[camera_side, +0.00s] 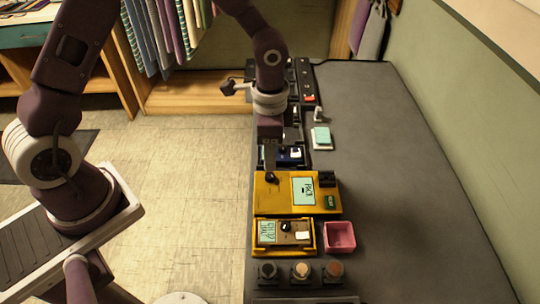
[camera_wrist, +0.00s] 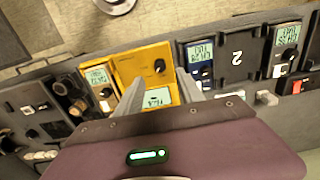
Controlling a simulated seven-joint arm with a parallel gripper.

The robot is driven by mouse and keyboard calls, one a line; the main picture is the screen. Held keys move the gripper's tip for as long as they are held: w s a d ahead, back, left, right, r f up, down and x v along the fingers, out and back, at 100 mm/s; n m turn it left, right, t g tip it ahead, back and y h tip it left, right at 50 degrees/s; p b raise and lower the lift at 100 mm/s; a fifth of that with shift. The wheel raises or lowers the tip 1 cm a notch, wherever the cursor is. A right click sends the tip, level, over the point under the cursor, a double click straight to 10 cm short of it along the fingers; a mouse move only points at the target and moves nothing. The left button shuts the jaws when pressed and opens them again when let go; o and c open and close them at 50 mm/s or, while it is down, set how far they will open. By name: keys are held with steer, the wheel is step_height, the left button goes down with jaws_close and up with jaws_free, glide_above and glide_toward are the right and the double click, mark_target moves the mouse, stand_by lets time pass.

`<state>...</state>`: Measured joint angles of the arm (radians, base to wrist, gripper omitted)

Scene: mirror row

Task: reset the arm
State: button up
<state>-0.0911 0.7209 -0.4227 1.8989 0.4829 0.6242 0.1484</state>
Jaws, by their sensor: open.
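My gripper (camera_side: 269,172) points down above the left end of the yellow box in the side view. It is open and I see nothing between its fingers. In the wrist view the two grey fingers (camera_wrist: 158,82) stand apart in front of the yellow box. The yellow box (camera_side: 272,203) carries a black knob, a pale display (camera_side: 304,190) and a small green label; it also shows in the wrist view (camera_wrist: 143,63). I cannot tell whether a fingertip touches the knob.
A blue unit (camera_side: 292,158) stands partly behind my gripper. In front are a tan unit (camera_side: 291,241) in a yellow tray, a pink bin (camera_side: 340,238) and a row of three knobs (camera_side: 301,271). A pale block (camera_side: 321,138) lies right. The grey bench (camera_side: 400,170) is clear on the right.

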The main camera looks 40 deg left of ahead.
steer(key=s+a+r+n+t+y, duration=0.1)
steer(key=s+a+r+n, duration=0.2)
steer(key=r, duration=0.5)
steer(key=s+a+r+n+t+y, duration=0.1)
steer(key=s+a+r+t, duration=0.15)
steer(key=s+r, duration=0.45)
steer(key=s+a+r+n+t+h, duration=0.1)
steer(key=s+r+n, duration=0.4)
steer(key=s, duration=0.5)
step_height(320, 180, up, 2)
steer(key=shift+s+r+t+h, duration=0.1)
steer(key=shift+s+t+h, duration=0.1)
steer(key=shift+t+h, duration=0.35)
